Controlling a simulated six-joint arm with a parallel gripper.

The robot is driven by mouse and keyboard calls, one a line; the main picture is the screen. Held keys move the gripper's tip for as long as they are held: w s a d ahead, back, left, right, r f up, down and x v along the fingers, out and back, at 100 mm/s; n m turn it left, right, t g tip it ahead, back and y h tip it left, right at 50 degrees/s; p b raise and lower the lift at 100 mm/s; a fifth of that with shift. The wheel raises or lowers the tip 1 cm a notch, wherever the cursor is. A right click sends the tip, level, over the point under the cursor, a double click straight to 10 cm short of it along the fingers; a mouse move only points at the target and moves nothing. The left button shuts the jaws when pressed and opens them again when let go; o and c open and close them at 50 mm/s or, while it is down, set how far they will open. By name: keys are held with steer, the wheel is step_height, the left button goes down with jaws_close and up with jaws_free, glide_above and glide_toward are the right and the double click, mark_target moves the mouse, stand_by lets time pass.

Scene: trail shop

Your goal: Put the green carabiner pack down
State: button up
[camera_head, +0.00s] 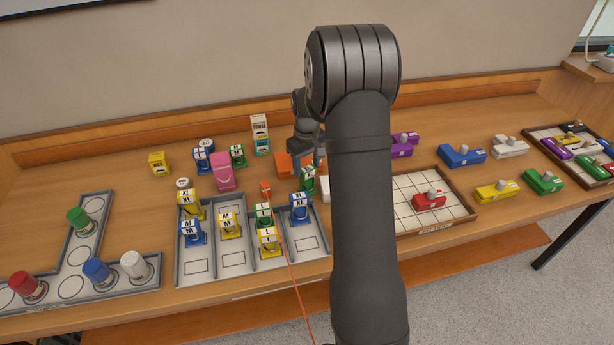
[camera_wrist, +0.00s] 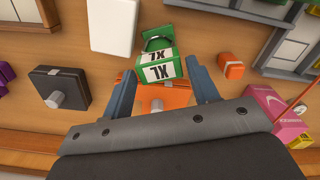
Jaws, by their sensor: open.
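A green carabiner pack (camera_wrist: 158,66) marked XL is at the fingertips of my gripper (camera_wrist: 162,72) in the wrist view. The gripper's two fingers are spread, one on each side of the pack's lower part, with gaps showing. In the head view the green pack (camera_head: 307,180) is just below my gripper (camera_head: 308,158), behind the grey compartment tray (camera_head: 326,244). My arm and the gripper cover part of that area. I cannot tell from the pictures whether the pack's base rests flat on the table.
An orange block (camera_head: 285,165) and a white box (camera_wrist: 112,25) are close to the pack. A small orange item (camera_head: 265,188) and a pink pack (camera_head: 222,172) stand left. Blue (camera_head: 299,208), yellow and green packs stand in the tray. A black box (camera_wrist: 60,88) is left in the wrist view.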

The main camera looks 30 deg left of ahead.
steer(key=shift+r, duration=2.65)
steer(key=shift+c, duration=0.3)
steer(key=s+a+r+n+t+h, duration=0.2)
steer(key=s+a+n+t, duration=0.1)
steer(key=s+n+t, duration=0.5)
steer(key=s+a+r+n+t+h, duration=0.3)
steer(key=s+n+t, duration=0.25)
steer(key=n, duration=0.45)
steer(key=shift+g, duration=0.45)
steer(key=w+d+f, duration=0.1)
steer(key=w+f, duration=0.2)
steer(key=w+d+f, duration=0.2)
steer(key=w+f, duration=0.2)
steer(key=w+d+f, duration=0.2)
steer(key=w+f, duration=0.1)
steer(key=w, duration=0.1)
steer(key=shift+f, duration=0.25)
steer(key=shift+f+x, duration=0.1)
steer(key=shift+x, duration=1.25)
steer(key=shift+f+x, duration=0.15)
steer(key=shift+x, duration=1.2)
steer(key=shift+s, duration=0.15)
